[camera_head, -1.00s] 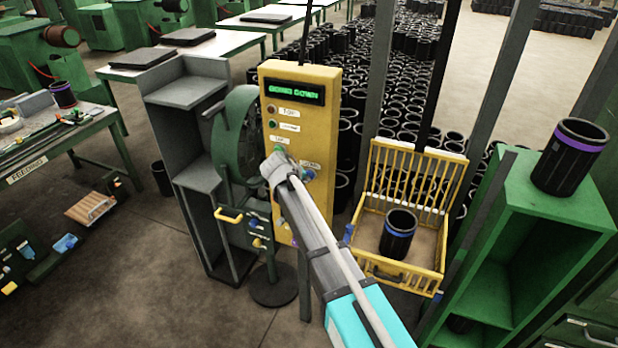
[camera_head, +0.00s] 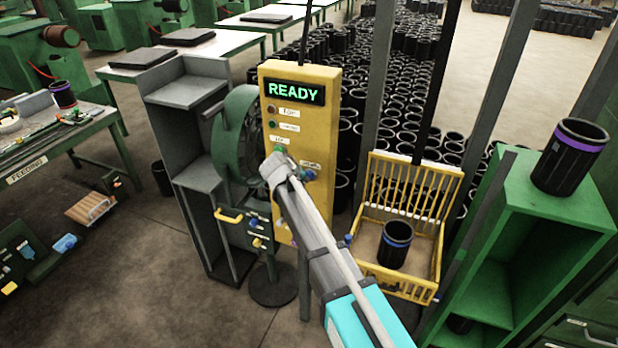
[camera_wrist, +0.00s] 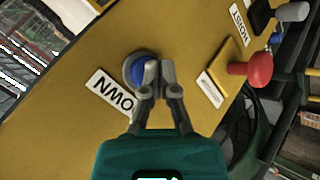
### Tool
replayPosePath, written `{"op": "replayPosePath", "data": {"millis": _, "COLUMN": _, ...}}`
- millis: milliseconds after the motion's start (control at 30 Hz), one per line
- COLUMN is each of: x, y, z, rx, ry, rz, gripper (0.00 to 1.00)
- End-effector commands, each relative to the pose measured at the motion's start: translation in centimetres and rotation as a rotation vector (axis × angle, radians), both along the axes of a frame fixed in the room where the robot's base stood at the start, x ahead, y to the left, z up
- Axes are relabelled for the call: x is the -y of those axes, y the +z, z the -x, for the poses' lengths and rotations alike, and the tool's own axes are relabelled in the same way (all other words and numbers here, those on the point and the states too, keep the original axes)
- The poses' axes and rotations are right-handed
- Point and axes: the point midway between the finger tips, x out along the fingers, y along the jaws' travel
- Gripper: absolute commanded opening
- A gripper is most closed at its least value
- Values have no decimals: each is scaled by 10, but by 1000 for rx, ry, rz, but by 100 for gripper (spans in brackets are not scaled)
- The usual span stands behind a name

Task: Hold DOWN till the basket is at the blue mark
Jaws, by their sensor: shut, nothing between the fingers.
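The yellow basket (camera_head: 369,243) hangs at the right of the panel, holding a black sleeve (camera_head: 396,246) with a blue band, which stands upright inside. The yellow control panel (camera_head: 318,125) has a lit screen (camera_head: 295,91) reading READY. In the wrist view my gripper (camera_wrist: 159,66) is shut and empty, its tips at the right edge of the blue button (camera_wrist: 138,70) beside the DOWN label (camera_wrist: 108,92). I cannot tell whether they touch or press it. In the head view my arm covers the lower panel. I cannot make out the blue mark for certain.
A red mushroom button (camera_wrist: 252,69) sits right of my fingers in the wrist view. A green shelf (camera_head: 530,205) with a purple-banded sleeve (camera_head: 570,157) on top stands right of the basket. A grey shelf (camera_head: 186,95) stands left of the panel.

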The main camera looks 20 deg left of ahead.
Motion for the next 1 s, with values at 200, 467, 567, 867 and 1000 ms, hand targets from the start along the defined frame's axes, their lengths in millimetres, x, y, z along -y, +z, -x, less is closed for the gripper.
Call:
{"op": "replayPosePath", "data": {"millis": 200, "x": 0, "y": 0, "z": 9, "rx": 0, "ry": 0, "rz": 0, "gripper": 0}}
{"op": "replayPosePath", "data": {"millis": 467, "x": -1, "y": 0, "z": 12, "rx": 0, "ry": 0, "rz": 0, "gripper": 0}}
{"op": "replayPosePath", "data": {"millis": 567, "x": -1, "y": 0, "z": 12, "rx": 0, "ry": 0, "rz": 0, "gripper": 0}}
{"op": "replayPosePath", "data": {"millis": 867, "x": -1, "y": 0, "z": 18, "rx": 0, "ry": 0, "rz": 0, "gripper": 0}}
{"op": "replayPosePath", "data": {"millis": 1000, "x": -1, "y": 0, "z": 27, "rx": 0, "ry": 0, "rz": 0, "gripper": 0}}
